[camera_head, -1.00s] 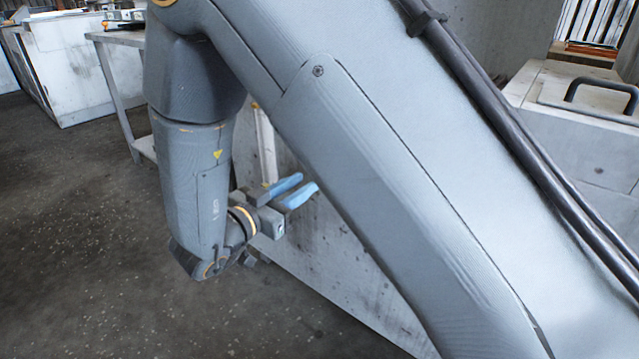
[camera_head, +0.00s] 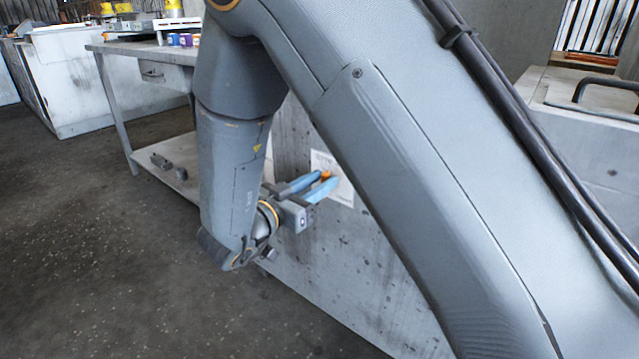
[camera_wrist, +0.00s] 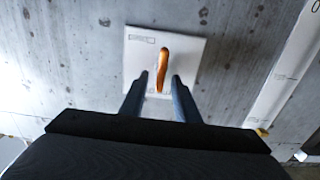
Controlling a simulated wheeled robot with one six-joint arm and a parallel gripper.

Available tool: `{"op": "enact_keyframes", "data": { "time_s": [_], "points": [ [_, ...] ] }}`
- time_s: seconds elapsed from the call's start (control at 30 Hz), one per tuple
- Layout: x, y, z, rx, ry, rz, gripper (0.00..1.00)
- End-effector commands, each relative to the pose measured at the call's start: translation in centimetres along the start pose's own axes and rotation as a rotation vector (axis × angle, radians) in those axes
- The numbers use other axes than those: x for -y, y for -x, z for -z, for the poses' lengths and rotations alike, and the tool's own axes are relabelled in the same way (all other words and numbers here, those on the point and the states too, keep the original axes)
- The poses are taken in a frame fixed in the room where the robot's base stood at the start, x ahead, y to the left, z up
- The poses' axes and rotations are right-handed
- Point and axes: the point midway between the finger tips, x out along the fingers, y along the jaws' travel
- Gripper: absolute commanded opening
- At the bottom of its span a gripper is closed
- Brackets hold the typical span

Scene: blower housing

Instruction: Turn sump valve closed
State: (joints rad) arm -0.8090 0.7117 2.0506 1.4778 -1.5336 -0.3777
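The valve handle is an orange lever (camera_wrist: 163,65) on a square white plate (camera_wrist: 190,50) fixed to a grey panel. In the wrist view it stands nearly upright, its lower end between my fingertips. My gripper (camera_wrist: 160,75) is open, one blue finger on each side of the lever, with gaps visible. In the head view my gripper (camera_head: 328,177) reaches the front of the plate (camera_head: 345,192), and a bit of the orange lever (camera_head: 325,174) shows by the fingertips. My arm hides part of the plate there. Contact with the lever cannot be told.
The grey panel (camera_head: 340,270) stands beside my arm. A white strip (camera_wrist: 285,75) with a yellow end runs along it at the right of the wrist view. A metal table (camera_head: 115,47) with small containers is at the left. The floor (camera_head: 110,260) at left is open.

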Motion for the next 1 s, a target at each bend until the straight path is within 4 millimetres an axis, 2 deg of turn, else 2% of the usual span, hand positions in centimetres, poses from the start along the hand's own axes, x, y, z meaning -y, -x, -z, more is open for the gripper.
{"op": "enact_keyframes", "data": {
  "time_s": [0.07, 0.23, 0.67, 1.0],
  "points": [
    [-0.02, -0.01, 0.0, 0.0, 0.0, 0.0, 0.27],
    [-0.04, -0.02, 0.0, 0.0, 0.0, -0.001, 0.0],
    [-0.19, 0.01, 0.05, 0.0, -0.056, -0.002, 0.0],
    [-0.64, 0.06, 0.1, 0.0, -0.304, -0.002, 0.0]
  ]
}}
